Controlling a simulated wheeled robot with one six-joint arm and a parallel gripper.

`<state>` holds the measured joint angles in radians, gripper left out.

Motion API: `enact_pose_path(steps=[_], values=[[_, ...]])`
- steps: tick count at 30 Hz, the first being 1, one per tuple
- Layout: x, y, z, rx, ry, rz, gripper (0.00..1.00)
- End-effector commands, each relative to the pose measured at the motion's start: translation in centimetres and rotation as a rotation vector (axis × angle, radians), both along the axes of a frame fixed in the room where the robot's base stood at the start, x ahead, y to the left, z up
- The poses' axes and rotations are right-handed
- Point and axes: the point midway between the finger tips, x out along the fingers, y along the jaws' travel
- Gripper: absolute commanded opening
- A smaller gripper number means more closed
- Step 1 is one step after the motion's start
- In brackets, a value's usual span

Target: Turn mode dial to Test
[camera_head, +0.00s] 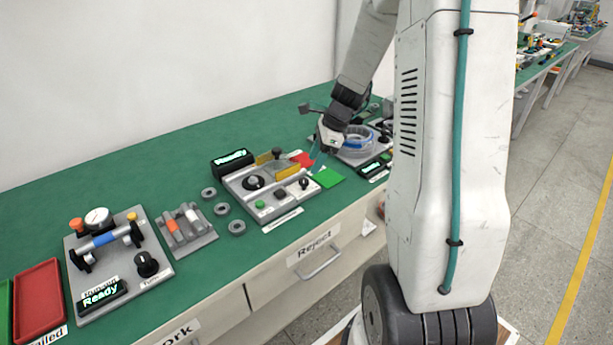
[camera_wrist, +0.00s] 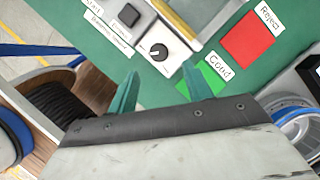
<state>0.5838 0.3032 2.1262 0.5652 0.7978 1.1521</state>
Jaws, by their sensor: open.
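A small black dial (camera_wrist: 157,52) on a white block is in the wrist view, just beyond my fingertips. Its white mark points toward the picture's left; its lettering is too small to read. In the head view this black dial (camera_head: 304,183) sits at the front right of the grey tester station (camera_head: 240,186). I cannot tell from a label that it is the mode dial. My gripper (camera_wrist: 160,78) has its two teal fingers apart with nothing between them, short of the dial. In the head view my gripper (camera_head: 318,160) hangs above the station's right end.
A dark button (camera_wrist: 129,15) is beside the dial. Green Good (camera_wrist: 204,82) and red Reject (camera_wrist: 248,38) pads lie to its right. In the head view, a Ready display (camera_head: 232,161) stands behind the station, loose rings (camera_head: 222,208) to its left, and another fixture (camera_head: 362,142) to its right.

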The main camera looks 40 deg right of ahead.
Motion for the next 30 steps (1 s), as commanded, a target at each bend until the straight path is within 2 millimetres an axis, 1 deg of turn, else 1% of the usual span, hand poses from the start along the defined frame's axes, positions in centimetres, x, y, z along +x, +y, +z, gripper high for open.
enact_pose_path(steps=[1,6,9,12,16,23,26,27,28,30], values=[[0.1,0.3,-0.8,0.003,0.004,0.002,0.50],[0.7,1.3,-3.4,0.002,0.003,0.004,0.50],[1.0,1.7,-4.7,0.001,0.003,0.005,0.50],[1.2,2.0,-5.6,0.000,0.002,0.004,0.50],[1.3,2.3,-6.1,-0.001,0.001,0.004,0.50],[1.3,2.3,-6.2,-0.001,0.000,0.005,0.50],[1.3,2.3,-6.2,-0.001,0.000,0.005,0.25],[1.3,2.3,-6.2,-0.001,0.000,0.005,0.14],[1.3,2.3,-6.2,-0.001,0.000,0.005,0.06],[1.3,2.3,-6.2,-0.002,0.000,0.005,0.06]])
